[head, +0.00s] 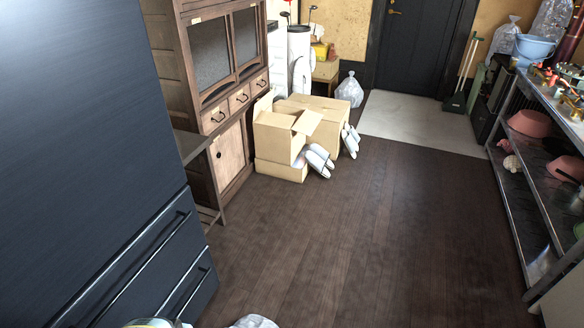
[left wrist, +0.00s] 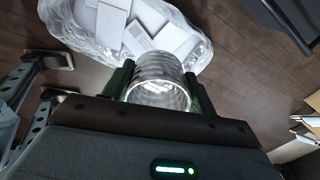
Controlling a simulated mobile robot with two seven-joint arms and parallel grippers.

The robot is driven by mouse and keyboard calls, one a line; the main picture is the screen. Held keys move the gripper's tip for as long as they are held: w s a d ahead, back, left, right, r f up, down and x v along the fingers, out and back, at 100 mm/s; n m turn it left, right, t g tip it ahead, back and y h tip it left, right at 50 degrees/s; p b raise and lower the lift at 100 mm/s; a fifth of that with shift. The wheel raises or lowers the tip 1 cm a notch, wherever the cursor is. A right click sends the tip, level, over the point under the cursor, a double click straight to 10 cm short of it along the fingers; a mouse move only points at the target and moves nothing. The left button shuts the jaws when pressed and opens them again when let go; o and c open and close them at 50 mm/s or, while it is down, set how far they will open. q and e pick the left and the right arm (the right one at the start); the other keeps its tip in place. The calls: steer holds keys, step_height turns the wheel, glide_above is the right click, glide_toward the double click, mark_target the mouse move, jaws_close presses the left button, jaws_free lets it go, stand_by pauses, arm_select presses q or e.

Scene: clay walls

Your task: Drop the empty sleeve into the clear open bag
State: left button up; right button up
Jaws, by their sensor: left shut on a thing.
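In the left wrist view my left gripper (left wrist: 159,76) is shut on a clear, ribbed, cup-like sleeve (left wrist: 160,92), with one dark green finger on each side. The sleeve looks empty. The clear bag (left wrist: 70,32) lies open on the floor beyond and below the sleeve, with several white flat pieces in it. The sleeve overlaps the bag's near edge in this view; the height between them is hard to tell. In the head view only a sliver of clear plastic (head: 254,322) shows at the bottom edge, probably the bag. My right gripper is in neither view.
A dark fridge (head: 90,130) stands at the left. Cardboard boxes (head: 280,172) with slippers (head: 318,160) stand by a wooden cabinet (head: 225,90). A metal shelf (head: 520,170) runs along the right. The wooden floor (head: 350,250) between is clear.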

arm_select(q)
steer(key=s+f+b, duration=0.4)
steer(key=f, duration=0.4)
steer(key=shift+s+g, duration=0.15)
steer(key=shift+g, duration=0.25)
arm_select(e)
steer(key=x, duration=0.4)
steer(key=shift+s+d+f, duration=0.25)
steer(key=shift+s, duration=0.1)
arm_select(q)
step_height(320, 180, down, 6)
steer(key=b, duration=0.6)
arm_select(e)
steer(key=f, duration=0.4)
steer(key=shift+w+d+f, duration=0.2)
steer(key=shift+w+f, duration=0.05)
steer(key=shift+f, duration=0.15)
